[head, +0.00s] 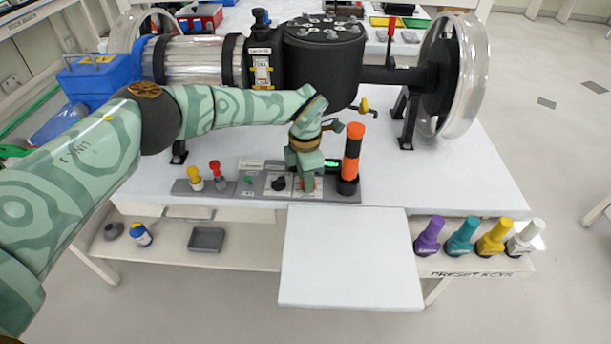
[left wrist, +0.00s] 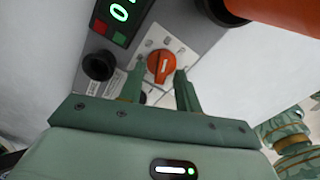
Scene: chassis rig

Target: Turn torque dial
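The torque dial, an orange round knob with a white mark (left wrist: 161,67), sits on a white plate of the grey control panel in the left wrist view. My left gripper (left wrist: 160,72) is open, with one finger on each side of the dial. A small gap seems to show at each side; I cannot tell whether either finger touches. In the head view the left gripper (head: 305,180) points down over the panel (head: 235,188) and mostly hides the dial. A dark display with green digits (left wrist: 122,12) is beside the dial.
An orange and black post (head: 351,158) stands close right of the gripper. A black knob (head: 279,184) and yellow (head: 195,178) and red (head: 215,170) levers are to the left. The black rig (head: 325,60) stands behind. Several preset keys (head: 461,236) stand on the lower right shelf.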

